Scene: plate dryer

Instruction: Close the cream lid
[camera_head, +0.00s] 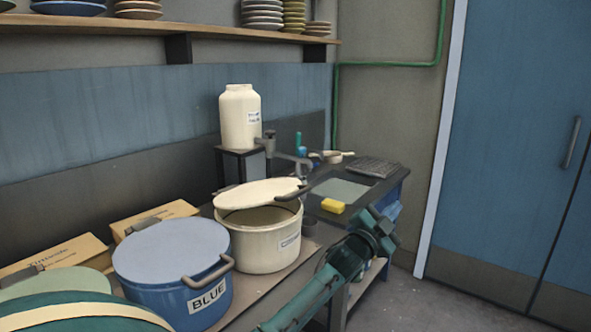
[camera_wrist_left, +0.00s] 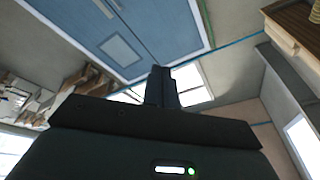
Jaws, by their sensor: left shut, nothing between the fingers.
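The cream lid (camera_head: 258,192) sits tilted over the cream pot (camera_head: 262,248) in the head view. A dark gap shows between the lid and the pot's front rim, so the pot is partly open. The lid's dark handle (camera_head: 294,193) is at its right edge. My left gripper (camera_head: 388,219) is to the right of the pot and slightly lower in the picture, apart from the lid and handle. Its fingers are shut and empty; they also show together in the left wrist view (camera_wrist_left: 162,86). My right gripper is not in view.
A blue lidded pot (camera_head: 175,280) labelled BLUE stands left of the cream pot. Cardboard boxes (camera_head: 55,258) lie behind it. A cream jar (camera_head: 240,117) on a dark stand is behind the lid. A yellow sponge (camera_head: 332,206) lies by the sink (camera_head: 342,189). Open floor lies to the right.

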